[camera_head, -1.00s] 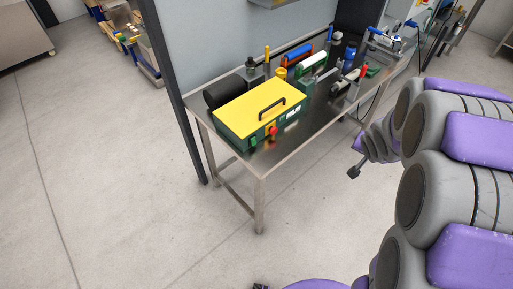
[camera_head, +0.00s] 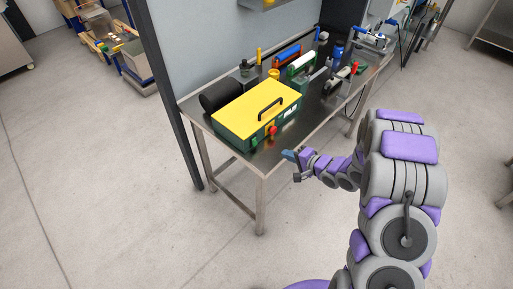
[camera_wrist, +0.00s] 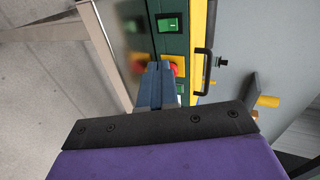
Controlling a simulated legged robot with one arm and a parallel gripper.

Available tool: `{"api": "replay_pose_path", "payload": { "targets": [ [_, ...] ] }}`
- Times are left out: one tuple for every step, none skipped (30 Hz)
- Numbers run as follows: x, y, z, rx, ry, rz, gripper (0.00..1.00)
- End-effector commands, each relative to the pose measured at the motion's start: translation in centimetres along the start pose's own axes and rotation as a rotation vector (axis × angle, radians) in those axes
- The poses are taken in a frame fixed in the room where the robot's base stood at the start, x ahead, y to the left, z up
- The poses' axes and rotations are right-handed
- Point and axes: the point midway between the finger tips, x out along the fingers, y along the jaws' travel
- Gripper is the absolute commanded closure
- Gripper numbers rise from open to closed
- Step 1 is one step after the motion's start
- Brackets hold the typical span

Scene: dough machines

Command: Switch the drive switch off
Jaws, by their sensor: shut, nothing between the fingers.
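The machine box (camera_head: 228,127) has a yellow lid with a black handle and a dark green front, and sits on the metal table. In the wrist view a bright green switch in a dark frame (camera_wrist: 169,23), with a small white mark, is on the green front; I take it as the drive switch, though no label is readable. In the head view my gripper (camera_head: 291,158) is right of the box front.
The metal table (camera_head: 257,162) has a bare strip in front of the box. A black cylinder (camera_head: 220,95) lies behind the box. The floor in front is clear.

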Motion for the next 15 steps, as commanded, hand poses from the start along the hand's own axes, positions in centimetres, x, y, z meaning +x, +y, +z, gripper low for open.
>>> {"api": "replay_pose_path", "payload": {
  "targets": [
    [0.15, 0.17, 0.35, 0.019, -0.012, -0.014, 1.0],
    [0.22, 0.15, 0.53, 0.028, -0.018, -0.023, 1.0],
    [0.28, 0.12, 0.71, 0.036, -0.024, -0.031, 1.0],
    [0.29, 0.11, 0.77, 0.04, -0.027, -0.036, 1.0],
    [0.27, 0.11, 0.8, 0.043, -0.029, -0.039, 1.0],
    [0.24, 0.11, 0.79, 0.045, -0.031, -0.041, 1.0],
    [0.22, 0.1, 0.78, 0.046, -0.031, -0.042, 1.0],
    [0.2, 0.1, 0.76, 0.046, -0.031, -0.042, 1.0],
    [0.19, 0.09, 0.74, 0.045, -0.03, -0.042, 1.0],
    [0.19, 0.09, 0.73, 0.045, -0.03, -0.041, 1.0],
    [0.2, 0.08, 0.74, 0.045, -0.03, -0.041, 1.0],
    [0.23, 0.07, 0.76, 0.044, -0.03, -0.041, 1.0],
    [0.26, 0.06, 0.77, 0.044, -0.03, -0.04, 1.0],
    [0.31, 0.05, 0.81, 0.043, -0.03, -0.04, 1.0],
    [0.42, 0.03, 0.85, 0.042, -0.03, -0.039, 1.0]
  ]
}}
